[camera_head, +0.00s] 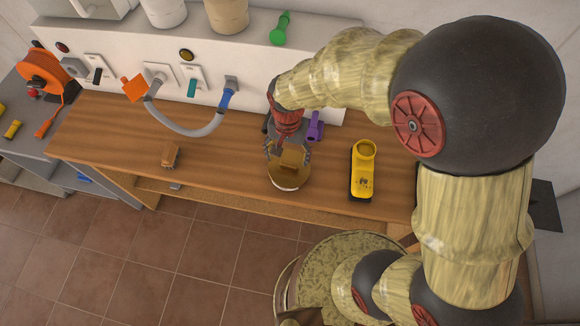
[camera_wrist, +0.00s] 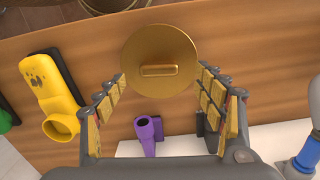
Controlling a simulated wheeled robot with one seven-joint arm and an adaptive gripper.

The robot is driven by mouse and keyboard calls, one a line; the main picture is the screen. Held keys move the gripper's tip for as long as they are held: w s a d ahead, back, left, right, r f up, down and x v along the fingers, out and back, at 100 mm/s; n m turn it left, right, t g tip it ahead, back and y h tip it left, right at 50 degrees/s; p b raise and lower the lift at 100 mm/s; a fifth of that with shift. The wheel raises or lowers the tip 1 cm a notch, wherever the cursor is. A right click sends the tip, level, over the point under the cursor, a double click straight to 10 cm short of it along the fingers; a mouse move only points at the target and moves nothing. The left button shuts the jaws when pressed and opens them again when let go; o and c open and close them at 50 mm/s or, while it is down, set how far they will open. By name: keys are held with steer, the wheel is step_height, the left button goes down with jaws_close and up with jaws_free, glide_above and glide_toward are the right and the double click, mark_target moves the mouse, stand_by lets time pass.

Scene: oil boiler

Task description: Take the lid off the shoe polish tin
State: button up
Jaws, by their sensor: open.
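The shoe polish tin (camera_head: 289,184) stands on the wooden worktop near its front edge. Its round brass-coloured lid (camera_wrist: 160,38) is on, with a raised bar handle (camera_wrist: 170,70) across the middle. The wrist view looks down on the lid, which hides the tin body there. My gripper (camera_head: 288,153) points down over the tin in the head view and partly covers the lid. In the wrist view my gripper (camera_wrist: 163,76) is open, its padded fingers wide apart at the lid's two sides. Nothing is held between them; contact with the lid cannot be told.
A yellow tool (camera_head: 363,172) lies right of the tin, and a purple object (camera_head: 315,127) stands behind it. A small brown block (camera_head: 171,155) lies to the left. A grey cable (camera_head: 185,128) hangs from the white back panel (camera_head: 130,45). The worktop between block and tin is clear.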

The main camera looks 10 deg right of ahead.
mark_target(289, 163)
step_height(289, 163, down, 5)
steer(key=shift+w+d+f+b, duration=0.1)
steer(key=shift+w+d+b, duration=0.05)
steer(key=shift+b, duration=0.3)
steer(key=c, duration=1.1)
